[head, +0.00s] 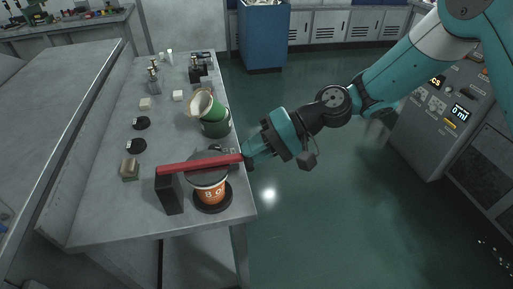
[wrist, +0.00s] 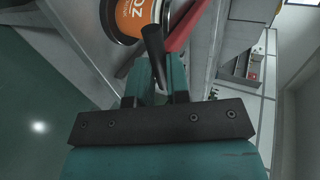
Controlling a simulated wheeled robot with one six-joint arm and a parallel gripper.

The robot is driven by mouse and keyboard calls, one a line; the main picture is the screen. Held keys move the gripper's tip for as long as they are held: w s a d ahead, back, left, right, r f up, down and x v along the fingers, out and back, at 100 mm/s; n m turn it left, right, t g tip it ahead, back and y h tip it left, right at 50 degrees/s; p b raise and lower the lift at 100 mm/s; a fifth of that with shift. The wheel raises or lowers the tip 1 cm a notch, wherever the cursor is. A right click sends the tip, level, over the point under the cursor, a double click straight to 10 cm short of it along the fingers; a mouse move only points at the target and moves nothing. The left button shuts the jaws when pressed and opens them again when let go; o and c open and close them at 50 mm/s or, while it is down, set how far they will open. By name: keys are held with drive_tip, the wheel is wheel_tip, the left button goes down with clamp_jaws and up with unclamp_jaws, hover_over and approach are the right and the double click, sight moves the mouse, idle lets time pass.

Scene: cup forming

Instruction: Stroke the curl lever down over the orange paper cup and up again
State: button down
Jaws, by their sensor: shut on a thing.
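The orange paper cup (head: 209,190) stands upright on a round black base (head: 213,204) near the front right of the bench. A dark round head (head: 207,166) sits over its top. The red curl lever (head: 198,163) runs across above the cup from a black post (head: 169,191) on the left, close to level. My gripper (head: 246,158) is at the lever's right end, shut on it. In the wrist view the fingers (wrist: 156,82) close around the lever's dark handle (wrist: 154,43), with the red bar (wrist: 184,28) beside it. The orange cup (wrist: 137,17) shows above, partly cut off.
Green and white cups (head: 208,112) stand behind the lever station. Small blocks (head: 130,169) and black discs (head: 137,145) lie on the bench's left side. Open green floor lies right of the bench, with a grey machine (head: 447,112) beyond.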

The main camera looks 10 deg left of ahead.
drive_tip(key=shift+f, duration=0.2)
drive_tip(key=c, duration=1.1)
unclamp_jaws()
drive_tip(key=shift+w+d+r, duration=0.1)
drive_tip(key=b+v, duration=0.1)
drive_tip(key=v, duration=1.6)
drive_tip(key=shift+r, duration=0.1)
drive_tip(key=s+r+n+t+h, duration=0.2)
drive_tip(key=s+r+h, duration=0.3)
drive_tip(key=s, duration=0.7)
drive_tip(key=s+d+n+t+h, duration=0.1)
drive_tip(key=s+d, duration=0.4)
drive_tip(key=s, duration=0.5)
drive_tip(key=shift+s+f+t+h+p, duration=0.15)
drive_tip(key=shift+f+t+h+p, duration=0.3)
drive_tip(key=shift+h, duration=0.35)
